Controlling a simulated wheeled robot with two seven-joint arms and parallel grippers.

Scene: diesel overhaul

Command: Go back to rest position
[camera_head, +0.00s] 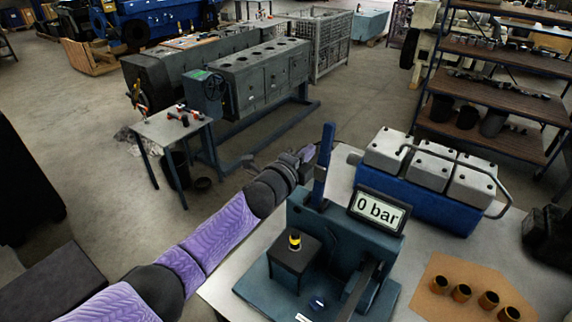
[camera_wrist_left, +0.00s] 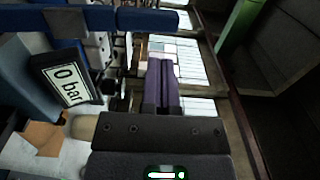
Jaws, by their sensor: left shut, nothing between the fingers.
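My left arm comes in from the left in the head view, and its purple left gripper (camera_head: 312,152) is just behind the upright blue lever (camera_head: 323,165) of the test stand. In the left wrist view the two purple fingers (camera_wrist_left: 162,72) lie close together, shut and empty. The lever hides part of the gripper area in the head view, so I cannot tell the exact gap. The test stand (camera_head: 375,240) stands on the table with a display (camera_head: 378,210) reading "0 bar", which also shows in the left wrist view (camera_wrist_left: 66,84). My right gripper is not in view.
A small black block with a yellow-ringed part (camera_head: 295,241) is on the stand. A blue engine block with grey covers (camera_head: 425,180) stands behind. Several brown cups (camera_head: 462,293) stand on a tan mat (camera_head: 440,268) at right. Open floor (camera_head: 90,150) lies left of the table.

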